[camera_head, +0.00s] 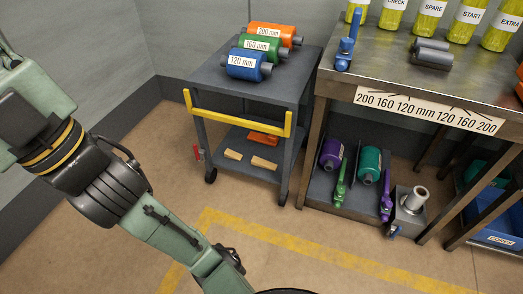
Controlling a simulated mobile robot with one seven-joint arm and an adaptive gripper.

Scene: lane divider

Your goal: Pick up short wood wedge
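Two light wood pieces lie on the lower shelf of the grey cart (240,172). The left wood piece (233,154) looks shorter than the right wood piece (264,163). They lie apart, side by side, near the front of the shelf. Their wedge shape is too small to make out clearly. My green and black arm comes down the left side and runs out at the bottom of the picture, in front of the cart and apart from it. My gripper is not clearly in view.
An orange piece (263,138) lies behind the wood. A yellow handle bar (240,120) crosses the cart's front above the shelf. Blue, green and orange rollers are on top. A metal workbench (420,82) stands close right. Open floor (290,250) lies in front.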

